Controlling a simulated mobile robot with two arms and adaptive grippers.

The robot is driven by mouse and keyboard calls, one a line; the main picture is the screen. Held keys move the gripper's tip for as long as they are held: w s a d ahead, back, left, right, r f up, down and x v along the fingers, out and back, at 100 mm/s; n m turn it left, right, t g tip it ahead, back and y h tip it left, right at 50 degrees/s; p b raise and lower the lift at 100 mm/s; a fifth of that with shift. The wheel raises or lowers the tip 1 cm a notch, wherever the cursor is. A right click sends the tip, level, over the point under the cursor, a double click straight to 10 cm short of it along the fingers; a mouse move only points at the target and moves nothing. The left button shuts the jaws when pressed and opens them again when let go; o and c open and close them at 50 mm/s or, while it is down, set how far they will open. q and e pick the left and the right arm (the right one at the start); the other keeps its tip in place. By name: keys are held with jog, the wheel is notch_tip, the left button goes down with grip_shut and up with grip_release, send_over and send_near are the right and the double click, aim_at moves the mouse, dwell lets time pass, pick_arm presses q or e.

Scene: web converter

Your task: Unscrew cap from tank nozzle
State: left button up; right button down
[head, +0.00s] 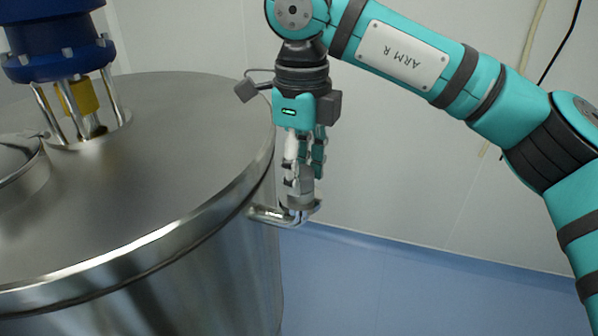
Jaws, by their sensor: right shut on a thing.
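The steel tank (160,185) fills the left of the head view. Its nozzle (268,214) is a short bent metal pipe on the right side, just below the rim, ending in an upward-facing flange. A small grey cap (302,189) sits at the top of the nozzle end. My right gripper (303,178) points straight down over the nozzle, with its fingers shut around the cap. The fingers partly cover the cap, so I cannot tell whether it is seated or lifted slightly. My left gripper is not in view.
A blue motor (55,40) stands on metal posts on the tank lid at upper left. A round hatch (15,160) lies at the left edge. The blue floor (400,290) and pale wall (400,160) right of the tank are clear. A cable and hose hang at upper right.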

jog(key=shift+n, duration=0.3)
jog(key=n+p, duration=0.1)
jog(key=n, duration=0.2)
jog(key=shift+r, duration=0.1)
jog(key=shift+n, duration=0.5)
